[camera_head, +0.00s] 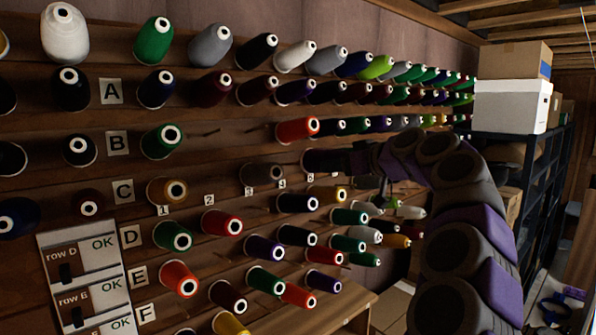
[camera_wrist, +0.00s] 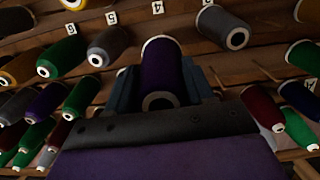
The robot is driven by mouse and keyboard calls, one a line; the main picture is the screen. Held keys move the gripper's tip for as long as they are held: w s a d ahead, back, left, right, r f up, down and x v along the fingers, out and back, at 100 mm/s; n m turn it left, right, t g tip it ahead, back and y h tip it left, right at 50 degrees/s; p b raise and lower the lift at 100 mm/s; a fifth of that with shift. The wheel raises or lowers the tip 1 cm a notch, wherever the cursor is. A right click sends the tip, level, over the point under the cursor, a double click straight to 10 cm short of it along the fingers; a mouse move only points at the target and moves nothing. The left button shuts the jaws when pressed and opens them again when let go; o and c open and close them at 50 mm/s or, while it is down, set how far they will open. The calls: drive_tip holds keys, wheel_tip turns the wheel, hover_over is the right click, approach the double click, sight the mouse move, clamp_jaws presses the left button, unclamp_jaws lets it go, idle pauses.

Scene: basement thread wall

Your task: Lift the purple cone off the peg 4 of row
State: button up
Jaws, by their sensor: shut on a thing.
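The purple cone (camera_wrist: 162,65) is in the middle of the wrist view, its pale ringed end facing the camera. The jaws of my gripper (camera_wrist: 160,84) stand on both sides of it, shut on it. In the head view my arm reaches in from the right to the wall, and a dark shape (camera_head: 320,160) at its end lies right of the grey cone (camera_head: 262,173). I cannot tell there where gripper and cone part. The inner end of the cone is hidden, so I cannot tell whether it is still on its peg. A number 4 label (camera_wrist: 157,7) shows above it.
Rows of thread cones fill the wall, close around my gripper. A grey cone (camera_wrist: 222,27) is just right of the purple one in the wrist view, with bare pegs (camera_wrist: 265,70) below. A status board (camera_head: 85,285) hangs lower left. Boxes (camera_head: 510,105) and a shelf stand right.

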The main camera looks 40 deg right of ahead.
drive_tip(key=shift+s+a+r, duration=0.1)
drive_tip(key=shift+s+r, duration=0.35)
drive_tip(key=shift+s, duration=0.15)
drive_tip(key=s+r, duration=0.2)
drive_tip(key=shift+s+d+p, duration=0.3)
drive_tip(key=shift+s+p, duration=0.05)
drive_tip(key=shift+s, duration=0.05)
drive_tip(key=shift+a, duration=0.1)
